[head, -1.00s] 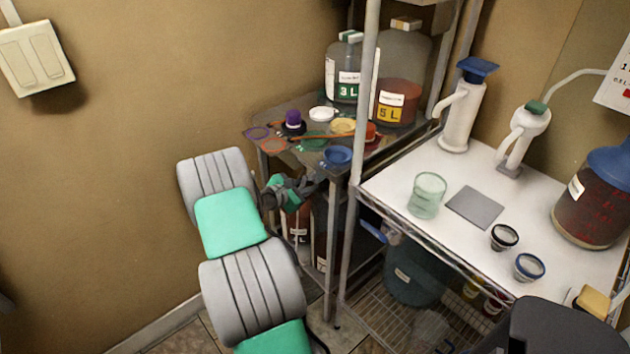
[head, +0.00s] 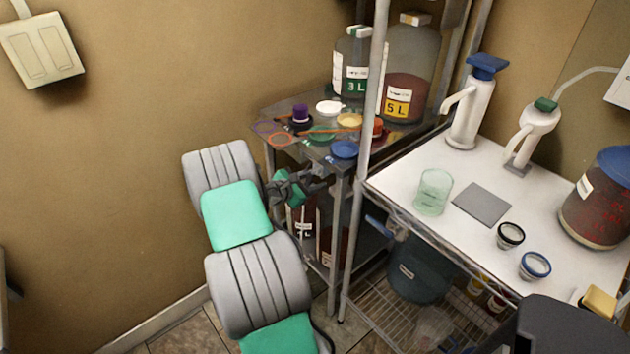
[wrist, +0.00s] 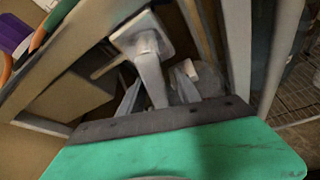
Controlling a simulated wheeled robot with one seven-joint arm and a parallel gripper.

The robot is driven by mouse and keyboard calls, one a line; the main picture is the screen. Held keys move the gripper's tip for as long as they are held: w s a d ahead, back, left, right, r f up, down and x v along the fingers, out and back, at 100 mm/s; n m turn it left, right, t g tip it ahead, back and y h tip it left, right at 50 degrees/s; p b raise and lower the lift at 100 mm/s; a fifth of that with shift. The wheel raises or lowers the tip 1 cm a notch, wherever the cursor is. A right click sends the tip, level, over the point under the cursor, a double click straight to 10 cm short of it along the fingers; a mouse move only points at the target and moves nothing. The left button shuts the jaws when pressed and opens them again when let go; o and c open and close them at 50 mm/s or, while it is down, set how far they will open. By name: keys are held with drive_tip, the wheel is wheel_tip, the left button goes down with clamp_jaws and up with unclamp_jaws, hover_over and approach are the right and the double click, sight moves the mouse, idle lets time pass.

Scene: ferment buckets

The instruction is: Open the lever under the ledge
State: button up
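A blue lever-like handle (head: 379,227) shows in the head view, just under the left front edge of the white counter (head: 400,182). A blue bucket (head: 418,272) stands below that counter, partly hidden by the shelf frame. My gripper (head: 322,178) is at the front of the dark side table, close to its front leg and a little below its top, left of the blue handle and apart from it. In the wrist view, pale grey parts (wrist: 150,70) stand beyond the green palm; I cannot tell clearly which are fingers. I see nothing clearly held.
The dark side table (head: 268,103) holds coloured lids and large bottles (head: 408,75). A metal post (head: 368,130) stands between my gripper and the counter. A glass cup (head: 433,192), a grey mat (head: 482,204) and pump dispensers (head: 470,105) are on the counter. The wall is at left.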

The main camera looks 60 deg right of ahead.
sight(307, 183)
drive_tip(key=v, duration=0.7)
drive_tip(key=shift+a, duration=0.2)
